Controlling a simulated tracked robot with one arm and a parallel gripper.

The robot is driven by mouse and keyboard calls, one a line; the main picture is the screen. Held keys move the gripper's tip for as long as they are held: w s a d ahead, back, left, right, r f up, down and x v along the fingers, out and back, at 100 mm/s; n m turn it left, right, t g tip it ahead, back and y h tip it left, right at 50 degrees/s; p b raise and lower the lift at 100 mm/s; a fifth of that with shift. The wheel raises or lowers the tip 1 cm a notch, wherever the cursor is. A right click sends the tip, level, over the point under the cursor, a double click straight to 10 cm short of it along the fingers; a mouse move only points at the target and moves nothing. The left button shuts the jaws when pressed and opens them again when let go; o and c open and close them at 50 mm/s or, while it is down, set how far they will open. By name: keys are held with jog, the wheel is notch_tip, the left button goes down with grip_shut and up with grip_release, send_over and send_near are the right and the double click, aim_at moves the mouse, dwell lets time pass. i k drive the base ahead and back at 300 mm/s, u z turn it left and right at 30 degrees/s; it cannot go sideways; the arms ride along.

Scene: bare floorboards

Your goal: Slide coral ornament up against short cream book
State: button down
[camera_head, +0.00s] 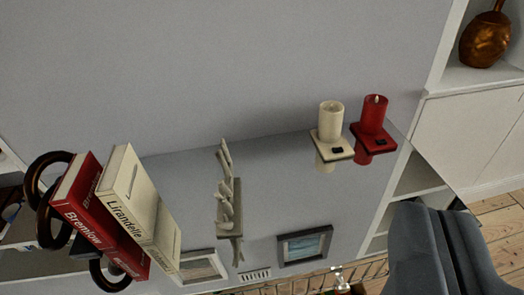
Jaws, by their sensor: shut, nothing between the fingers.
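The short cream book (138,208), marked "Lirandelle", stands tilted in the picture at the lower left. It is beside a red book. The ornament (228,192), a pale cream branching piece, stands on the glossy top (280,180) to the right of the book, with a clear gap between them. Its reflection makes its lower outline hard to tell. My gripper (430,212) shows as grey fingers at the lower right. It is shut, empty and apart from the ornament and the book.
A cream candle (330,115) and a red candle (372,113) stand on square holders right of the ornament. The red book (82,200) and a dark ringed bookend (46,196) are left of the cream book. A copper vase (485,40) sits on a white shelf at the upper right.

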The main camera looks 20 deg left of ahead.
aim_at(228, 222)
jog(key=u, duration=0.35)
jog(key=i, duration=0.9)
jog(key=u, duration=0.65)
